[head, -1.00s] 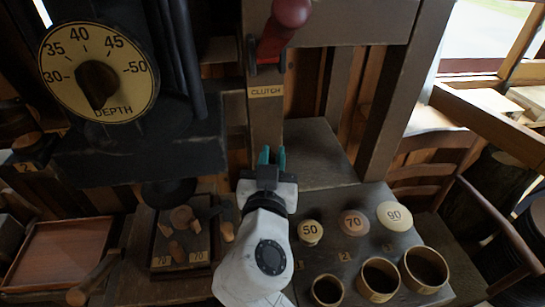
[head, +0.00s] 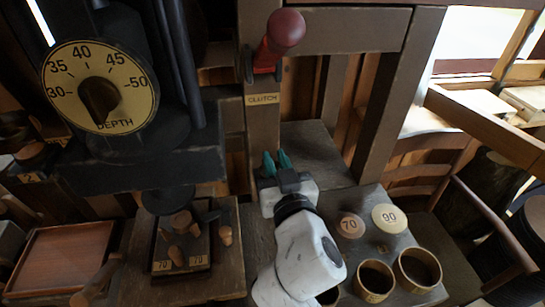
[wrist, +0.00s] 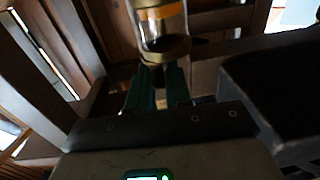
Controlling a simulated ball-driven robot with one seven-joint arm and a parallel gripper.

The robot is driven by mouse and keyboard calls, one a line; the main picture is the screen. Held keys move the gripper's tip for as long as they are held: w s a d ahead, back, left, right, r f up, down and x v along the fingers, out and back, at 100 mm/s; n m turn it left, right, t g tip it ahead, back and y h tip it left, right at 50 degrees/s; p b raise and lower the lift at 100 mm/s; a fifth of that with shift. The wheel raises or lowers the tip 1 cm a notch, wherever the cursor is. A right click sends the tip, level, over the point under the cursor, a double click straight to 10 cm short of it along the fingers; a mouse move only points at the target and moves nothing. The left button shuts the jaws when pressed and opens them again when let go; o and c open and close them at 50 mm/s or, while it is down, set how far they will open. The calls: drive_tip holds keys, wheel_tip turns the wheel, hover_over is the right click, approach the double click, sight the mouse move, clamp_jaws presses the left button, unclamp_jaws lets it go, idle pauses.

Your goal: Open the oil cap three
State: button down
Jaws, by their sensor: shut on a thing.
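A glass cup with a brass rim and an amber band (wrist: 163,25) stands just beyond my fingertips in the wrist view; I take it for the oiler with the oil cap. My gripper (wrist: 158,78) has its two teal fingers close together at the narrow part under the brass rim, shut on it. What lies between the fingers is dark and mostly hidden. In the head view my gripper (head: 277,160) is in front of the post under the clutch label. The oiler cannot be made out there, and no number three shows on it.
A red-knobbed clutch lever (head: 277,45) is above my gripper. A depth dial (head: 100,88) is at left. Discs marked 70 (head: 350,226) and 90 (head: 390,218) and round cups (head: 418,268) stand on the right bench. A dark block (wrist: 275,85) is close at right in the wrist view.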

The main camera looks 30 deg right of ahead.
drive_tip(key=shift+d+r+n+t+y+p, duration=0.1)
drive_tip(key=shift+d+n+t+y+p, duration=0.1)
drive_tip(key=shift+n+y+p, duration=0.75)
drive_tip(key=shift+d+r+n+t+y+p, duration=0.15)
drive_tip(key=shift+n+y+p, duration=0.4)
drive_tip(key=shift+y+p, duration=0.8)
drive_tip(key=shift+w+d+f+n+y, duration=0.15)
drive_tip(key=shift+d+n+y, duration=0.1)
drive_tip(key=shift+n+y, duration=0.5)
drive_tip(key=shift+w+d+f+n+y, duration=0.1)
drive_tip(key=shift+d+n+y, duration=0.2)
drive_tip(key=shift+y, duration=0.75)
drive_tip(key=shift+w+d+n+g+y+b, duration=0.25)
drive_tip(key=shift+n+g+y+b, duration=0.75)
drive_tip(key=shift+n+y+b, duration=0.4)
drive_tip(key=shift+w+d+n+g+y+b, duration=0.25)
drive_tip(key=shift+n+g+y+b, duration=0.8)
drive_tip(key=shift+y, duration=0.7)
drive_tip(key=shift+w+d+n+g+y+b, duration=0.25)
drive_tip(key=shift+n+g+y+b, duration=0.75)
drive_tip(key=shift+y+b, duration=0.45)
drive_tip(key=shift+f, duration=0.1)
drive_tip(key=c, duration=1.1)
unclamp_jaws()
drive_tip(key=shift+c, duration=0.2)
